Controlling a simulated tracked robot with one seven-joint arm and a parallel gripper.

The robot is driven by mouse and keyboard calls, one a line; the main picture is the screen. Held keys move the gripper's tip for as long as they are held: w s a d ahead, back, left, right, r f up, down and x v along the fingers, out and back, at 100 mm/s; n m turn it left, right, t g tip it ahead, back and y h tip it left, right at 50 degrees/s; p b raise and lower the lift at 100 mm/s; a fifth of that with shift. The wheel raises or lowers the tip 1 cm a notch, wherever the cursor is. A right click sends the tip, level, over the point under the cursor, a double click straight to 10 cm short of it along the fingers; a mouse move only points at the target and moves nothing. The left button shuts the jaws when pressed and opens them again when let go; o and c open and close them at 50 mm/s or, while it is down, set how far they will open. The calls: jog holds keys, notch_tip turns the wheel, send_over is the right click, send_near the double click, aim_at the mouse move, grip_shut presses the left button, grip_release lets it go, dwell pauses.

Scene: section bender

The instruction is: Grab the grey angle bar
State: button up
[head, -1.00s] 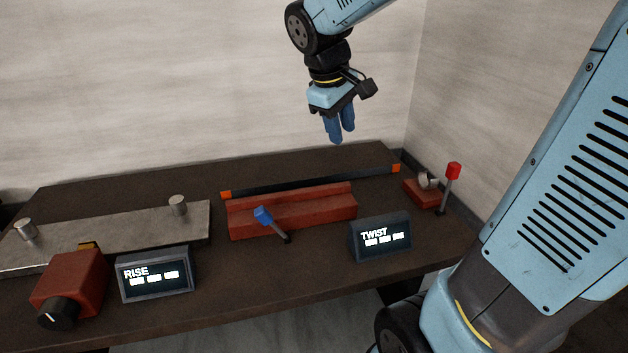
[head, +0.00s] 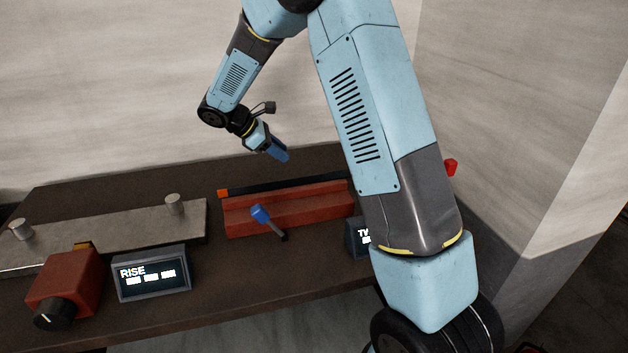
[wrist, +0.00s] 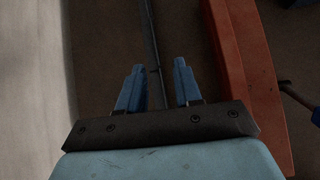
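The long dark grey bar (head: 292,183), with an orange left end (head: 223,193), lies behind the red block on the bench. My arm hides its right end. In the wrist view the bar (wrist: 152,35) runs lengthwise in the picture, between my two blue fingers. My gripper (head: 278,151) is over the back of the bench, tilted down to the right, above the bar in the head view. In the wrist view my gripper (wrist: 158,84) is open, with nothing held; the bar appears below the fingertips, though the exact height is unclear.
The red stepped block (head: 310,212) with a blue-knobbed lever (head: 262,215) stands in front of the bar. The RISE display (head: 152,274), a red dial box (head: 66,282) and a grey plate with pegs (head: 120,232) are left. My arm partly covers the TWIST display (head: 358,238) and red-knobbed lever (head: 450,167).

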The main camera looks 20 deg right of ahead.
jog(key=f, duration=0.2)
send_near(310, 177)
jog(key=d+f, duration=0.2)
jog(key=shift+d+f+n, duration=0.3)
jog(key=shift+d, duration=0.05)
jog(key=shift+w+x, duration=0.2)
jog(key=shift+x, duration=2.35)
jog(key=shift+r, duration=0.1)
jog(key=shift+c, duration=0.4)
grip_shut()
